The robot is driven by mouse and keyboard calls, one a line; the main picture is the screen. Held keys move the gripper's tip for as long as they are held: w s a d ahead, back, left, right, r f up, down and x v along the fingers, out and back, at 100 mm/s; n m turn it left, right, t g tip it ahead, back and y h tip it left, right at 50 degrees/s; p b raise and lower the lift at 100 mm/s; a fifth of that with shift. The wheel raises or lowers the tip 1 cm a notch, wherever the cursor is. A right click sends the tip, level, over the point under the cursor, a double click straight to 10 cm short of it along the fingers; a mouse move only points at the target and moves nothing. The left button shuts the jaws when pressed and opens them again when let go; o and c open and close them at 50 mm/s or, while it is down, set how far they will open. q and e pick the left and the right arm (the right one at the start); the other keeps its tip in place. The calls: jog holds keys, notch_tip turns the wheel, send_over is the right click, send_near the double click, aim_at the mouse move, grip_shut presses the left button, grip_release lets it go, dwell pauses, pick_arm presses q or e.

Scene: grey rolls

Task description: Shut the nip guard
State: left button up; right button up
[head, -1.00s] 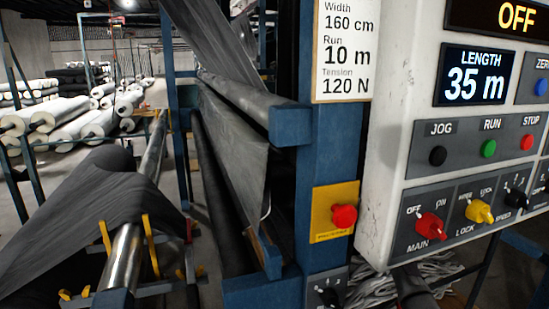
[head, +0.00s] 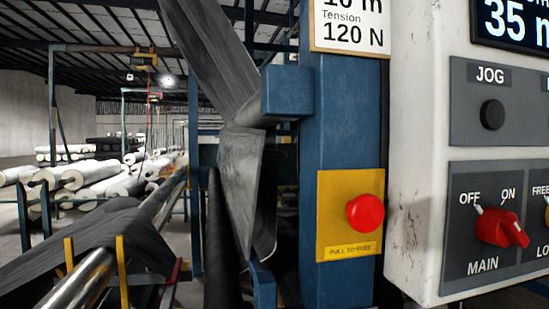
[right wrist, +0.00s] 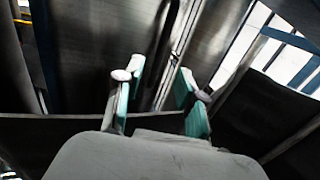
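A grey sheet-like panel (head: 240,175) hangs below the blue roller bracket (head: 287,92) in the head view. It may be the nip guard, but I cannot clearly tell it from the grey web. A thin pale curved edge, perhaps a handle, shows at its lower right. My right gripper (right wrist: 158,92) shows only in the right wrist view. Its teal-padded fingers stand apart, with no held thing visible between them. Dark grey sheet or roller surfaces lie beyond the fingertips; whether they touch is unclear. My left gripper is not in view.
A blue post (head: 342,130) carries a red stop knob (head: 366,213) on a yellow plate. The white control cabinet (head: 418,150) stands close on the right. A cloth-draped roll (head: 95,240) and a shiny bar (head: 75,280) lie at lower left. White rolls (head: 100,182) are stacked behind.

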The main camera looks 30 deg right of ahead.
jog(key=x, duration=0.8)
jog(key=shift+w+a+r, duration=0.1)
jog(key=shift+w+a, duration=0.1)
jog(key=shift+a, duration=0.2)
grip_shut()
